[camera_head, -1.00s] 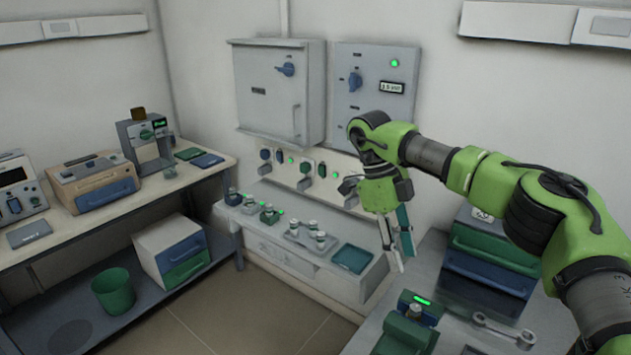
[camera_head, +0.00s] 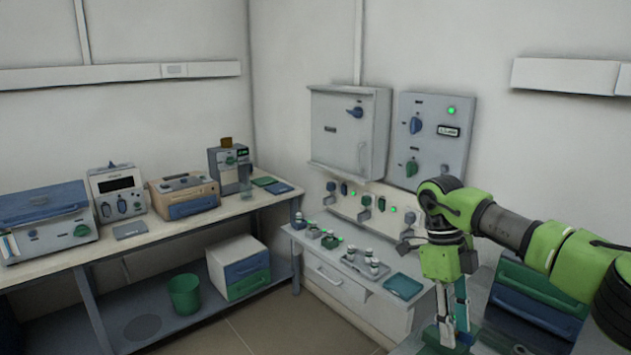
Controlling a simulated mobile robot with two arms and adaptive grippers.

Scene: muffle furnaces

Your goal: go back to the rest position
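My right arm, green and black, comes in from the right edge. My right gripper (camera_head: 453,330) hangs pointing down in front of the right end of the low white cabinet (camera_head: 345,294). The lower fingertips are near the bottom of the picture, by the right-hand bench, which is mostly hidden by the arm. My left gripper is not in view.
A grey wall box (camera_head: 345,140) and a control panel (camera_head: 432,145) are on the wall behind. A teal tray (camera_head: 404,286) lies left of the gripper. Green and blue drawers (camera_head: 535,300) sit behind the arm. A long bench (camera_head: 160,235) with instruments stands left; open floor shows below.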

